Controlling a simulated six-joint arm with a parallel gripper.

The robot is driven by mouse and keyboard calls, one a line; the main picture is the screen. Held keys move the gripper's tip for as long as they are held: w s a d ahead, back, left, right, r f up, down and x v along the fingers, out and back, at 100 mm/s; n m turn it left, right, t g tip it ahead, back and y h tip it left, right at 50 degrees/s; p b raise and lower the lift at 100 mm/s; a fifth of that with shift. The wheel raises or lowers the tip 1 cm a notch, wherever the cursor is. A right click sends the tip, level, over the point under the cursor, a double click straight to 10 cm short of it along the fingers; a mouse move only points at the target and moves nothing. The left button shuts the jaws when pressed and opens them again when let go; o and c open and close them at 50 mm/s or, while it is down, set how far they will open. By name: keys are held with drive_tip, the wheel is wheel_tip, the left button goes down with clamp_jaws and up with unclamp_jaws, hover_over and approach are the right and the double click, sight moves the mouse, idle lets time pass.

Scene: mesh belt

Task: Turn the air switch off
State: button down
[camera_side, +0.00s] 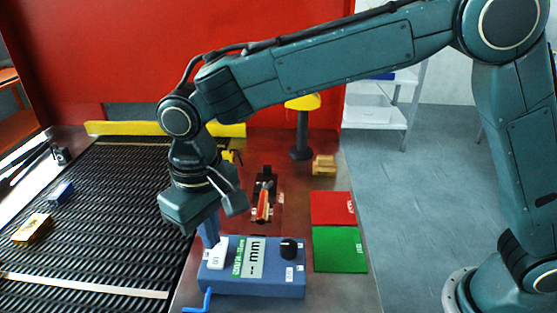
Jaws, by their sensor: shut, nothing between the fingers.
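A blue control box (250,288) stands on the brown bench in front. It carries a green and white display panel (250,258), a black knob (288,247) and a white switch-like part (217,258) at its left end. The markings are too small to read, so I cannot tell for certain that the white part is the air switch. My gripper (210,242) points down with its fingers shut and empty. The fingertips are at the white part's top edge; I cannot tell whether they touch it. The fingers partly hide its upper end.
A black mesh belt (100,215) on the left carries a yellow block (31,228) and a blue block (61,193). A red-handled device (262,205) stands behind the box. Red (332,207) and green (339,249) pads lie right. A blue crank (200,303) projects at front left.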

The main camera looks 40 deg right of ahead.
sight(219, 257)
drive_tip(key=shift+r, duration=1.6)
drive_tip(key=shift+d+r, duration=0.1)
drive_tip(key=s+d+r+m+t+y, duration=0.1)
drive_tip(key=s+d+r, duration=0.25)
drive_tip(key=d, duration=0.65)
drive_tip(key=s+d+r+t, duration=0.1)
drive_tip(key=s+d+r, duration=0.1)
drive_tip(key=d+r, duration=0.5)
drive_tip(key=s+d+f+m+t, duration=0.1)
drive_tip(key=s+d+f, duration=0.1)
drive_tip(key=s+d, duration=0.5)
drive_tip(key=s+d+f+m+t+h, duration=0.1)
drive_tip(key=s+d+f+t, duration=0.1)
drive_tip(key=s+d, duration=0.5)
drive_tip(key=shift+s+d+f+t, duration=0.3)
drive_tip(key=shift+f, duration=0.1)
